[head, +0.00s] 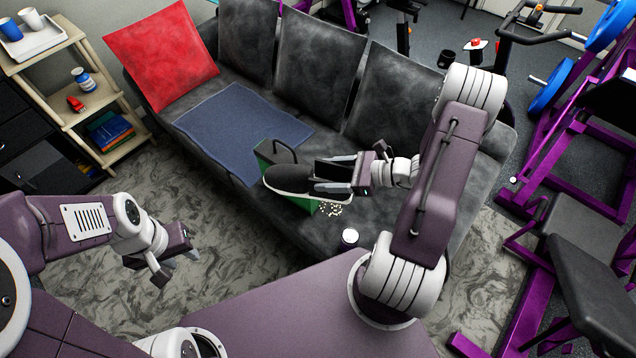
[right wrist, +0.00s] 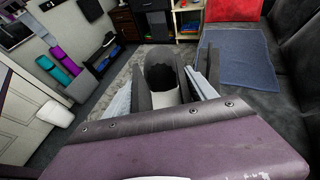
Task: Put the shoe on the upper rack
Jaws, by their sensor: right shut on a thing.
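A dark shoe with a pale sole edge (head: 286,180) is held in my right gripper (head: 335,176), above the grey sofa seat. In the right wrist view the shoe (right wrist: 162,75) sits between the two fingers, its dark opening visible. A wooden shelf rack (head: 68,118) stands at the far left, away from the shoe. Its top shelf bears a white tray with cups, and the shelf below has a bottle and a red item. My left gripper (head: 176,264) is empty, its fingers apart, over the patterned carpet.
A green box with a black handle (head: 305,203) is partly hidden behind the shoe. Beads (head: 332,209) and a white-topped jar (head: 349,236) are on the sofa (head: 400,205). A blue cloth (head: 240,130) and red pillow (head: 160,55) lie left. Purple gym frames (head: 560,150) stand right.

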